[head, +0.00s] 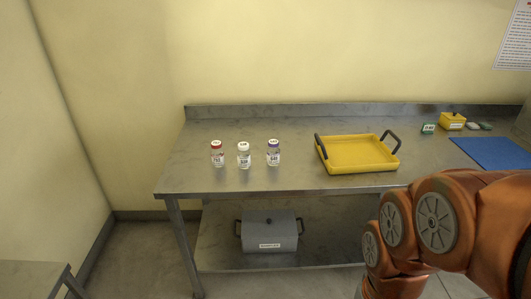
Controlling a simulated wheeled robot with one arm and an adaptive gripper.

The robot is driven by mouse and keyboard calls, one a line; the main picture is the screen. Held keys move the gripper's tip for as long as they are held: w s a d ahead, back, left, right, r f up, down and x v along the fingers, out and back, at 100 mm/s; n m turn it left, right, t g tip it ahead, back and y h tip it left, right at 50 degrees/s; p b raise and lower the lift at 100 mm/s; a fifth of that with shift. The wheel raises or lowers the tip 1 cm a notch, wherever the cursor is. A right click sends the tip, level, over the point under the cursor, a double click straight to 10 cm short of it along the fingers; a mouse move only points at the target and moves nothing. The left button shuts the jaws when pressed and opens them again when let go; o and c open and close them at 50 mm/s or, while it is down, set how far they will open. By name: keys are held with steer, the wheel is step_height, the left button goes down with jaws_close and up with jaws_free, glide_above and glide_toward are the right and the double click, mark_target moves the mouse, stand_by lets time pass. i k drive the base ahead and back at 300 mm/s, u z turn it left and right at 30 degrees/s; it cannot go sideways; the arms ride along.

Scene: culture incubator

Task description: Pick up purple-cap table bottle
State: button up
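The purple-cap bottle (273,153) stands upright on the metal table (220,182), a clear bottle with a white label and a purple cap. It is the rightmost of three bottles in a row. To its left stand a white-cap bottle (244,155) and a red-cap bottle (217,154). All three are apart from one another. My orange arm shows at the lower right, in front of the table. My gripper is not in view.
A yellow tray (324,158) with dark handles sits right of the bottles. A blue mat (495,153), a small yellow box (452,121) and small green items lie at the far right. A grey lidded box (268,233) sits on the lower shelf. A raised metal edge runs along the table's back.

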mark_target(273, 149)
steer(key=k, duration=0.5)
steer(key=z, duration=1.05)
steer(key=i, duration=1)
steer(key=u, duration=2.9)
